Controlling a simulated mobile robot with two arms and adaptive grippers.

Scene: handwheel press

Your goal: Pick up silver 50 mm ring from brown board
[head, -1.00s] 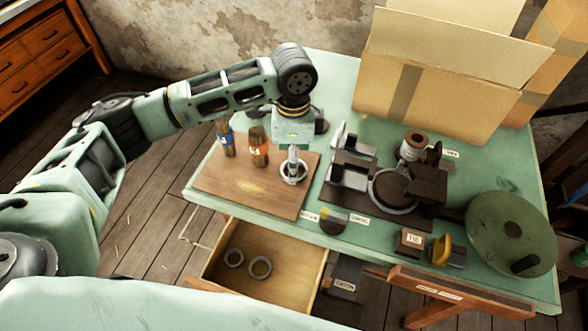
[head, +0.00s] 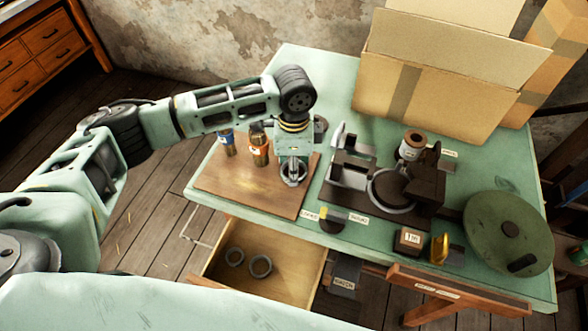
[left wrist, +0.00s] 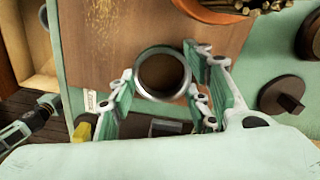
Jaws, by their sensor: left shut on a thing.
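The silver ring (head: 294,184) is at the right part of the brown board (head: 235,186). It also shows in the left wrist view (left wrist: 162,95), with its round opening facing the camera. My left gripper (head: 294,172) points down at the ring from above. In the left wrist view its fingers (left wrist: 163,80) stand on both sides of the ring and are shut on it. The ring looks to be at board level; I cannot tell any gap below it. My right gripper is not in view.
Two bottles, one blue-labelled (head: 228,146) and one orange-labelled (head: 260,150), stand on the board left of my gripper. A dark press fixture (head: 345,195) is close on the right. An open drawer (head: 220,283) below holds two dark rings. A cardboard box (head: 430,95) stands behind.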

